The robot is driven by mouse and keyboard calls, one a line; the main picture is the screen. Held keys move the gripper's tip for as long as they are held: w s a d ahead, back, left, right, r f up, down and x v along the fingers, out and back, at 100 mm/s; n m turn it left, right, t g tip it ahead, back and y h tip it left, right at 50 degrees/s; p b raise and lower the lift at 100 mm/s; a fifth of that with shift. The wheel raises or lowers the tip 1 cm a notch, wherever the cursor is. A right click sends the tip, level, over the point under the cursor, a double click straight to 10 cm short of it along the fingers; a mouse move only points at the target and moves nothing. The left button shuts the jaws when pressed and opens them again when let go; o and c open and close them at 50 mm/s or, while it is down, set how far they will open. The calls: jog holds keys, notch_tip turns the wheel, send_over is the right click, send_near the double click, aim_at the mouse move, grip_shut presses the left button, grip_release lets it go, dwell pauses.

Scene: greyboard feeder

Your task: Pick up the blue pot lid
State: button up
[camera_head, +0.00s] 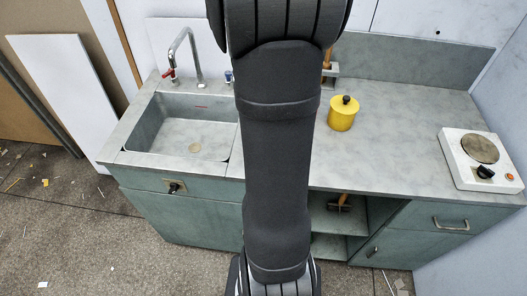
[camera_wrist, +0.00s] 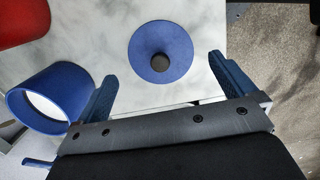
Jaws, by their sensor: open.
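The blue pot lid (camera_wrist: 140,45) is a round disc with a dark knob (camera_wrist: 160,62) and lies on the pale marbled counter, knob toward the camera. My gripper (camera_wrist: 162,68) is open, with one blue finger on each side of the picture just below the lid. The fingers are apart from the lid, and nothing is between them that looks held. An open blue pot (camera_wrist: 22,98) is left of the left finger, with its pale inside showing. In the head view my arm covers the middle of the counter, and the lid is not seen there.
A red object (camera_wrist: 18,20) is at the upper left of the wrist view. In the head view, a yellow lidded pot (camera_head: 343,114) stands right of my arm. A hot plate (camera_head: 453,163) is at far right, a sink (camera_head: 174,137) at left. Bare counter (camera_head: 395,140) lies between pot and hot plate.

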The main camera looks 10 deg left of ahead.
jog(key=shift+d+f, duration=0.15)
jog(key=shift+f, duration=0.85)
jog(key=shift+d+f, duration=0.1)
jog(key=shift+f, duration=0.85)
jog(key=c, duration=0.8)
jog(key=shift+c, duration=0.2)
jog(key=shift+r, duration=0.15)
